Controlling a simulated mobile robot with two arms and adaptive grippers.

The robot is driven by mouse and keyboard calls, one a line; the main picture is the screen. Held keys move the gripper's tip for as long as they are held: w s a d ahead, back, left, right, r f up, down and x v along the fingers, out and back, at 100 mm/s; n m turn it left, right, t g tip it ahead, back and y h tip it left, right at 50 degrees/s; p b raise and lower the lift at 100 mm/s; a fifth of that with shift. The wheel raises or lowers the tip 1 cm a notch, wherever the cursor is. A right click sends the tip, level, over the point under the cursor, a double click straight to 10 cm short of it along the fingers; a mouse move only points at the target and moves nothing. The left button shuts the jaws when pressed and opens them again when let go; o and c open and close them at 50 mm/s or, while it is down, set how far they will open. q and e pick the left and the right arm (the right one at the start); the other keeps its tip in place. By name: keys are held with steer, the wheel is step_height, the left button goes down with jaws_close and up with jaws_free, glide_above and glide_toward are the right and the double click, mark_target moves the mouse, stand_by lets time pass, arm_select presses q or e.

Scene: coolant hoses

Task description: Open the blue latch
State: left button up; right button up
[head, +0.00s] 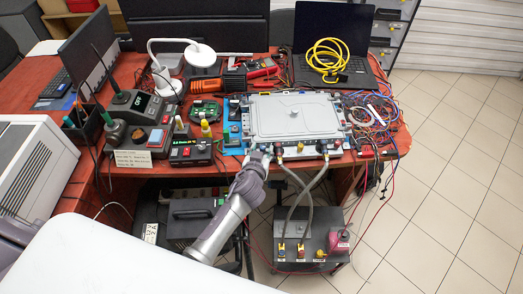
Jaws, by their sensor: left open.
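A grey metal-lidded unit (295,117) lies on the red-covered bench, with small fittings along its front edge. Grey hoses run from those fittings down to a grey box (312,241) on the floor. I cannot tell which blue part is the latch. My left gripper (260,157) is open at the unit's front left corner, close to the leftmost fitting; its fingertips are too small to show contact. My right gripper is not in view.
A laptop with a yellow cable coil (327,56) stands behind the unit. Tangled wires (373,112) crowd its right side. Soldering gear, a white lamp (199,54) and small devices fill the bench's left. The tiled floor (450,180) is clear at right.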

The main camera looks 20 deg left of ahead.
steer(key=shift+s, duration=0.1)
arm_select(q)
jaws_close()
steer(key=shift+a+r+m+h+p, duration=0.15)
steer(key=shift+m+h+p, duration=0.3)
steer(key=shift+p, duration=0.45)
steer(key=m+h+p, duration=0.1)
steer(key=p, duration=0.1)
steer(key=m+h+p, duration=0.1)
steer(key=m+h, duration=0.1)
steer(key=shift+a+r+p, duration=0.15)
steer(key=shift+a+p, duration=0.15)
steer(key=shift+p, duration=0.05)
steer(key=shift+w+a+m+g+h+p, duration=0.15)
steer(key=shift+m+g+h+p, duration=0.15)
steer(key=shift+m+h+p, duration=0.45)
steer(key=shift+f+m+g+h+b, duration=0.15)
steer(key=shift+m+g+h, duration=0.1)
steer(key=shift+m+h, duration=0.35)
steer(key=shift+f+m+g+h+b, duration=0.15)
steer(key=shift+m+g+h, duration=0.2)
steer(key=shift+h, duration=0.45)
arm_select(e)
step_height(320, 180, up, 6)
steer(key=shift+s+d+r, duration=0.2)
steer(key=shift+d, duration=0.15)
arm_select(q)
jaws_free()
